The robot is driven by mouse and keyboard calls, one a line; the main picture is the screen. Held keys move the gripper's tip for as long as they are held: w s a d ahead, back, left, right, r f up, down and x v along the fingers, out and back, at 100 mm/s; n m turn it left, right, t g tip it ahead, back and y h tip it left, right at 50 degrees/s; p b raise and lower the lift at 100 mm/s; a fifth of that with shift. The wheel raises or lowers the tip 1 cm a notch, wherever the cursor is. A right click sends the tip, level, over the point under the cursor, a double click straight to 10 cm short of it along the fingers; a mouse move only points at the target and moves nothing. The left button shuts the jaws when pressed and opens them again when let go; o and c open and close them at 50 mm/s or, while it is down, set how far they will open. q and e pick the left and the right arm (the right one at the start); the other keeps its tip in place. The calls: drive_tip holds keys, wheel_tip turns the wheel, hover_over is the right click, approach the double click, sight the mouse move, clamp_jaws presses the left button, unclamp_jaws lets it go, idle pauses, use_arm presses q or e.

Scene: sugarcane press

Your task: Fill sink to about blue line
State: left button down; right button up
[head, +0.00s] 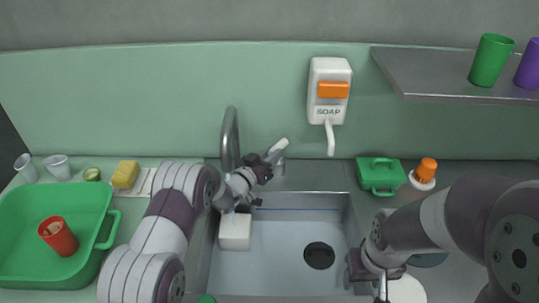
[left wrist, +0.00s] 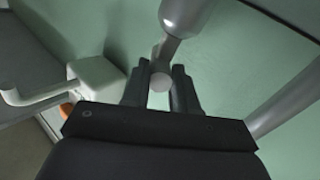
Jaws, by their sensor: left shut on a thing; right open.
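The sink (head: 280,262) is a grey basin in the counter, with a thin blue line (head: 300,208) along its upper back wall. A round black drain or plug (head: 319,255) is in its floor; I see no clear water surface. The grey faucet (head: 229,135) arches behind the sink, with a light lever (head: 277,147) to its right. My left gripper (head: 264,166) is shut on this lever; the left wrist view shows the lever's round end (left wrist: 160,82) between the fingers. My right gripper (head: 366,278) is open at the sink's right rim, its fingers partly hidden.
A white block (head: 235,231) stands in the sink's back left corner. A soap dispenser (head: 329,92) hangs on the wall. A green tray (head: 85,207) with a red cup (head: 58,236) is at left.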

idle(0.4)
use_arm(q)
drive_tip(key=c, duration=0.9)
unclamp_jaws()
drive_tip(key=v, duration=1.2)
drive_tip(key=shift+s+b, duration=0.3)
drive_tip(key=shift+s, duration=0.05)
